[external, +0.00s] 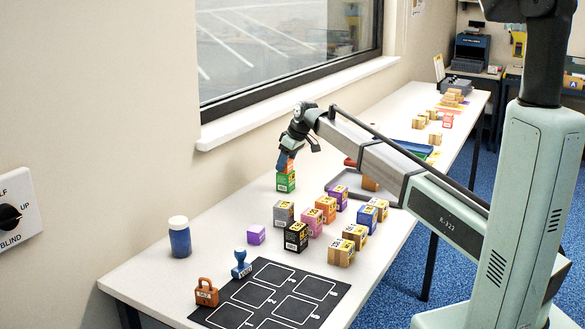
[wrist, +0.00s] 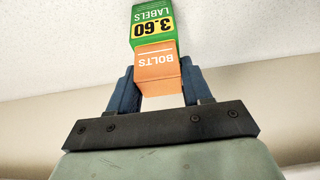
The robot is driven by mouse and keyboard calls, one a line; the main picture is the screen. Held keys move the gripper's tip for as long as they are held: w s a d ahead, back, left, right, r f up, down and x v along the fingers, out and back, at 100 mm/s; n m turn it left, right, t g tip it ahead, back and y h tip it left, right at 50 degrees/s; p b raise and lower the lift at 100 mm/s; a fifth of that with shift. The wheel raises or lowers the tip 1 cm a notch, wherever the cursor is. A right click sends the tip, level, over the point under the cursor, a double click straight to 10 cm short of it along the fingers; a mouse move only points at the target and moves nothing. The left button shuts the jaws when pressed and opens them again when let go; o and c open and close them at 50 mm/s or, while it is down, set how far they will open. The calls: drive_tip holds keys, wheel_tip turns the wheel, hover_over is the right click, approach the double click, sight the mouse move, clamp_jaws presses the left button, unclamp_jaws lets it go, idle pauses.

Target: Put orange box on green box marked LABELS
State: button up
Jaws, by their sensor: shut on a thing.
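The green box (external: 286,183) stands upright on the white table, below the window; in the wrist view the green box (wrist: 152,22) shows LABELS and 3.60 on its face. The orange box (external: 286,166), marked BOLTS in the wrist view (wrist: 158,69), is directly over the green box. My gripper (external: 287,160) points down and is shut on the orange box, with a blue finger on each side of it. The two boxes look to meet, but I cannot tell whether the orange one's weight rests on the green one. The gripper hides part of the orange box in the external view.
Several printed boxes, including a grey one (external: 284,213) and a black one (external: 296,237), stand nearer the camera. A grey tray (external: 345,180) lies to the right under my arm. A blue jar (external: 180,240) stands at the left. The table just left of the green box is clear.

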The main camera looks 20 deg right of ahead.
drive_tip(key=o, duration=1.1)
drive_tip(key=shift+o, duration=0.2)
drive_tip(key=v, duration=1.2)
drive_tip(key=shift+r, duration=0.1)
